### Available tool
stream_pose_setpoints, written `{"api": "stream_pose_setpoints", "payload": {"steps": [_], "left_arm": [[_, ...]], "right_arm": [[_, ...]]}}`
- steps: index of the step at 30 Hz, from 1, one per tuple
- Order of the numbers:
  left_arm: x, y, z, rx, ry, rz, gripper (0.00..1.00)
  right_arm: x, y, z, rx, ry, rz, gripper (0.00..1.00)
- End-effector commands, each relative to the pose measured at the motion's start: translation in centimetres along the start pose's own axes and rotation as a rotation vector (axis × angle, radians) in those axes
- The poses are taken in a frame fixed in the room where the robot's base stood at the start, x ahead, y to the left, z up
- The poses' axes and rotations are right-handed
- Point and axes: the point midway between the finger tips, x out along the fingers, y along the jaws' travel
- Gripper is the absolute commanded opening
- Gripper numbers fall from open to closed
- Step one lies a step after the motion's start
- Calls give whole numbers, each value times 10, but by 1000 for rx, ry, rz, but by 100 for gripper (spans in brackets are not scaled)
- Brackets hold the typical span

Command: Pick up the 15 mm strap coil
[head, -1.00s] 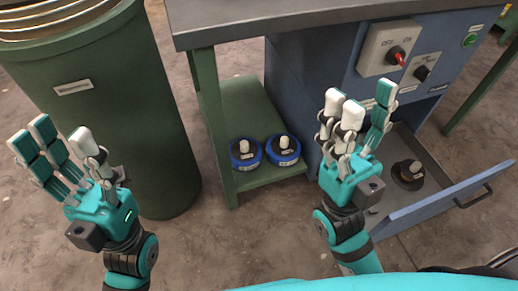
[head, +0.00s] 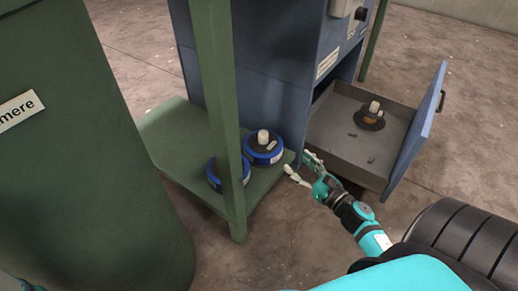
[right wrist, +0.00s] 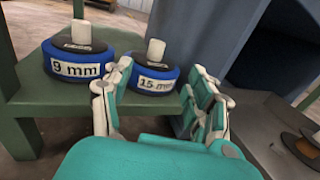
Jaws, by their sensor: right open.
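The 15 mm strap coil (right wrist: 155,74) is a blue-rimmed disc with a dark top and a white knob. Its label faces me in the right wrist view. In the head view the same coil (head: 263,150) sits on the low green shelf beside the blue cabinet. My right gripper (head: 298,165) is open and empty, just right of the shelf edge near this coil. In the right wrist view, the open fingers (right wrist: 160,95) spread on both sides of the coil's front, apparently short of it. My left gripper is out of view.
A similar 9 mm coil (right wrist: 80,62) stands just left, partly hidden behind the green table leg (head: 222,95) in the head view. An open drawer (head: 335,135) with a dark reel (head: 370,118) lies to the right. A green barrel (head: 80,190) stands left.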

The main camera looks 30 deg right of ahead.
Motion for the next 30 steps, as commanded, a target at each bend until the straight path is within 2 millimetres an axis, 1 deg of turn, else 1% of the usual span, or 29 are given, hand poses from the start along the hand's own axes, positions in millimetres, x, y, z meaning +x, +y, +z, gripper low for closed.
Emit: {"api": "stream_pose_setpoints", "payload": {"steps": [9, 13, 17, 23, 30], "left_arm": [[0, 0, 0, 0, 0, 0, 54], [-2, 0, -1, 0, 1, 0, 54], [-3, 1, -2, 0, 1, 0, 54], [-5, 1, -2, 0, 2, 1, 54], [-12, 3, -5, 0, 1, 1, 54]], "right_arm": [[67, 0, 3, -5, -5, 2, 58], [93, 1, 2, -3, -5, 2, 58], [110, 2, 2, 0, -4, 3, 58], [122, 2, 1, -1, -4, 3, 58], [157, 3, -3, 0, -4, 3, 58]]}}
